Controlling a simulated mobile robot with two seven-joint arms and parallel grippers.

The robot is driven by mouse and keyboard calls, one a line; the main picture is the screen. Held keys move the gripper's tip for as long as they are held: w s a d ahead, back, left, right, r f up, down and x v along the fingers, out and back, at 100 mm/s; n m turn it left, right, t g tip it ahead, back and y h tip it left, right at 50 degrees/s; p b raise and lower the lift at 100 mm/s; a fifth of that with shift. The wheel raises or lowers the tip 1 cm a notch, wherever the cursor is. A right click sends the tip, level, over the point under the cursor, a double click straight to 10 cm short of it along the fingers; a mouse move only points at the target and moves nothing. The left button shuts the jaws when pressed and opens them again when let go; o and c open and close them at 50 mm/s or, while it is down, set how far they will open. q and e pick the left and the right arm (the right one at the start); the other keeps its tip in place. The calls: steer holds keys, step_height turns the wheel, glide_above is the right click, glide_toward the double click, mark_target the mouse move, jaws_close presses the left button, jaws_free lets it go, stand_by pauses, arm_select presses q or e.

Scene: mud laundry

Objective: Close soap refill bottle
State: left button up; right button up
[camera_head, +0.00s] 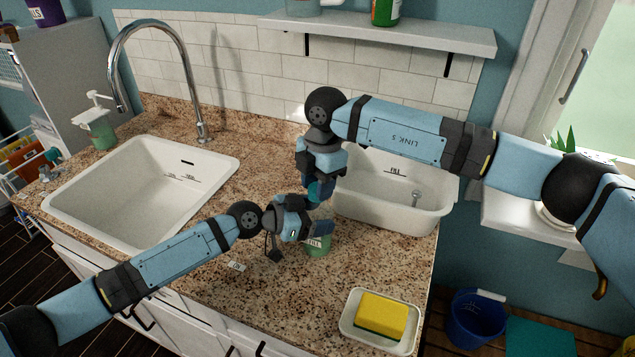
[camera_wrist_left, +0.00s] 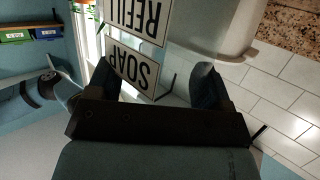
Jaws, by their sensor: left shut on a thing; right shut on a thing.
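The soap refill bottle (camera_head: 319,250) stands on the granite counter, green and translucent with a white label. My left gripper (camera_head: 318,229) is shut around its upper part. In the left wrist view the label (camera_wrist_left: 136,62) reads SOAP REFILL upside down, between the two fingers (camera_wrist_left: 155,80). My right gripper (camera_head: 316,188) points down just above the bottle and is shut on a teal cap (camera_head: 314,193). The bottle's mouth is hidden by the grippers, so I cannot tell whether the cap touches it.
A white basin (camera_head: 385,212) stands right behind the grippers. A sink (camera_head: 120,215) with a tall tap (camera_head: 200,125) is at left. A sponge (camera_head: 381,315) lies on a white dish at front right. A soap pump bottle (camera_head: 97,135) stands back left. A small label (camera_head: 236,266) lies on the counter.

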steer(key=m, duration=0.4)
steer(key=m+t, duration=0.1)
steer(key=m, duration=0.5)
steer(key=o, duration=0.9)
steer(key=shift+s+r, duration=0.1)
steer(key=shift+r, duration=2.15)
steer(key=shift+c, duration=0.5)
